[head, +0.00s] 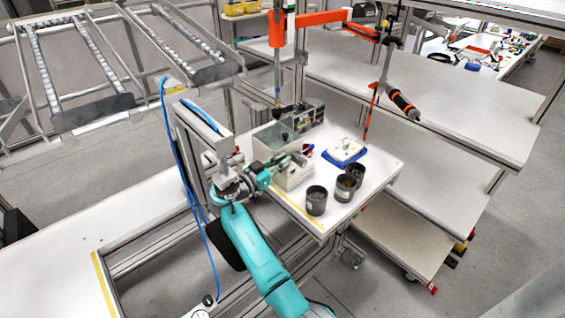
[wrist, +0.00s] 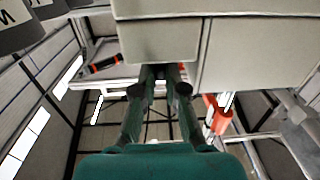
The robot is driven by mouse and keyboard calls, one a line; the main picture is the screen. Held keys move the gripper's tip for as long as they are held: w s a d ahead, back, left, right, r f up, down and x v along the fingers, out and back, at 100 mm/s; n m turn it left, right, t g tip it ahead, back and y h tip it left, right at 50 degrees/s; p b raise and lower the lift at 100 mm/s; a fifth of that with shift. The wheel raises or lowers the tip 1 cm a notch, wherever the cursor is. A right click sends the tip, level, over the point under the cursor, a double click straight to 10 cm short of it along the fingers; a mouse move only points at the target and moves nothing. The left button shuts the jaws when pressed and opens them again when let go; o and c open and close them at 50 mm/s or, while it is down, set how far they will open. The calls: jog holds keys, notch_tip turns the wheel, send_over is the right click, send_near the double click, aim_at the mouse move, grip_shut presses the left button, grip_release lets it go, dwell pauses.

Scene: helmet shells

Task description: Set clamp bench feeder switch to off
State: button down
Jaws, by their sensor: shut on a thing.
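The clamp bench feeder (head: 272,141) is a beige-grey box with a lower front part, standing on the white bench at the centre of the head view. It fills the top of the wrist view (wrist: 235,50). My gripper (head: 301,158) is at the feeder's front. In the wrist view, its two dark fingers (wrist: 161,74) come together at the feeder's lower edge and are shut on a small part there, which seems to be the feeder switch. The fingertips and the feeder hide the switch, so its position cannot be read.
Dark cups (head: 316,201) stand on the bench right of my arm. Behind them is a blue tray (head: 332,160) with a white piece. A hanging screwdriver (head: 404,104) and an orange arm (head: 330,17) are above. White shelves (head: 440,110) at right are mostly clear.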

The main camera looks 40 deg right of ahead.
jog(key=shift+f+m+g, duration=0.1)
jog(key=shift+m+g, duration=0.3)
jog(key=shift+g, duration=0.2)
jog(key=c, duration=1.2)
grip_release()
jog(key=shift+t, duration=0.3)
